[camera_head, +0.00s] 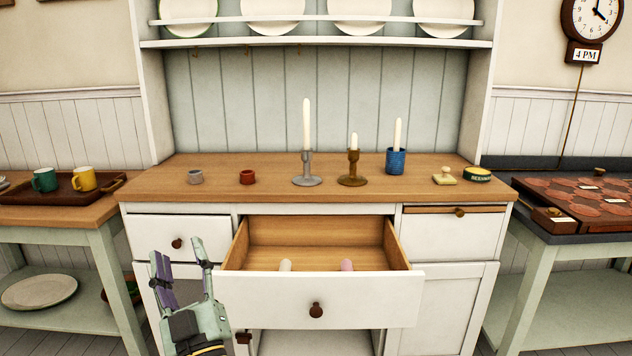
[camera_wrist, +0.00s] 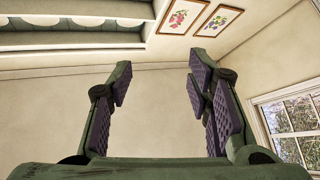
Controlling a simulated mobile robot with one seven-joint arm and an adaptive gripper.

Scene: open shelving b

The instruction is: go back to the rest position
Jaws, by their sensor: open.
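My gripper (camera_head: 182,268) is in the lower left of the head view, pointing up, in front of the left part of the white dresser (camera_head: 455,292). Its two fingers are spread with nothing between them. In the wrist view my gripper (camera_wrist: 158,90) is also open and empty, with a bare wall and ceiling edge beyond it. The middle drawer (camera_head: 365,298) of the dresser is pulled out, just right of my gripper.
The wooden top holds a grey candlestick (camera_head: 307,180), a brown candlestick (camera_head: 352,179), a blue cup with a candle (camera_head: 396,162), small grey and red rings and a green tin (camera_head: 477,174). Side tables stand left (camera_head: 60,214) and right (camera_head: 558,239).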

